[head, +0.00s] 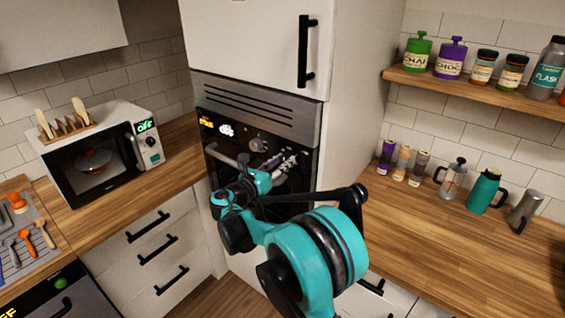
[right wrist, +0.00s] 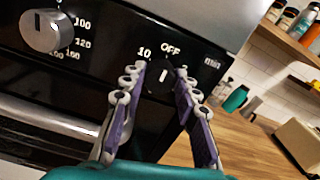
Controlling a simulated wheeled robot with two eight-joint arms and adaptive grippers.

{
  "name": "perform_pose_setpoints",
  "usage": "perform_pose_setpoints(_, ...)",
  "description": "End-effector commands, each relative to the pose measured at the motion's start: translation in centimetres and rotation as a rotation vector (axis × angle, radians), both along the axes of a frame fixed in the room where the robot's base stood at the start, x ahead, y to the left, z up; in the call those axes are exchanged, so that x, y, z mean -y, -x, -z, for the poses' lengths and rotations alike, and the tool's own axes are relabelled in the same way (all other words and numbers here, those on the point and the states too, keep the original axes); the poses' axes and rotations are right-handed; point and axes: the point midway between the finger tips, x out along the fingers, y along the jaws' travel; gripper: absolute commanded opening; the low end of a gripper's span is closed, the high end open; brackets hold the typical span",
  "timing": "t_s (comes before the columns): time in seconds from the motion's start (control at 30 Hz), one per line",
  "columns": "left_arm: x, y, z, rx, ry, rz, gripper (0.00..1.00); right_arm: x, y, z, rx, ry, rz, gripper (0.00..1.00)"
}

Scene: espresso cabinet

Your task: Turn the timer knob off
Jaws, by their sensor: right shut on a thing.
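The timer knob (right wrist: 162,77) is on the oven's black control panel, between my right gripper's fingers in the right wrist view. It looks dark with a short white mark, below the printed "OFF" and "10". My right gripper (right wrist: 160,82) is shut on it, with one purple-padded finger on each side. In the head view my right gripper (head: 285,162) is at the right part of the oven panel and hides the timer knob there. The mark points roughly up towards "OFF"; its exact angle is hard to tell. My left gripper is in neither view.
A silver knob (right wrist: 44,31) with numbers sits left of the timer knob. The oven handle (right wrist: 45,118) runs below the panel. A tall white cabinet surrounds the oven (head: 258,108). A microwave (head: 95,160) stands left; a wooden counter (head: 440,235) lies right.

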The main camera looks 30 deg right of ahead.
Motion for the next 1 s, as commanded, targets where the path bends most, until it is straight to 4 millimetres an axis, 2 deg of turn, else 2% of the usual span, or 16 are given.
perform_pose_setpoints(0.5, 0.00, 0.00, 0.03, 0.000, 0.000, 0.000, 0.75, -0.01, 0.05, 0.17, -0.020, 0.004, 0.001, 0.01)
perform_pose_setpoints(0.53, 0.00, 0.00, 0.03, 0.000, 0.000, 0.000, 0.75, -0.01, 0.05, 0.17, -0.020, 0.004, 0.001, 0.33)
perform_pose_setpoints(0.6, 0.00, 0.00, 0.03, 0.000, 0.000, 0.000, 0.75, -0.01, 0.05, 0.16, -0.020, 0.004, 0.001, 0.51)
perform_pose_setpoints(0.9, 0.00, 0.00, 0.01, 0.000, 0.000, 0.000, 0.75, -0.06, 0.04, 0.07, -0.019, 0.006, 0.000, 0.51)
perform_pose_setpoints(1.0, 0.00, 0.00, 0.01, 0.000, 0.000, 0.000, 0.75, -0.66, 0.20, 0.05, -0.019, 0.006, -0.002, 0.51)
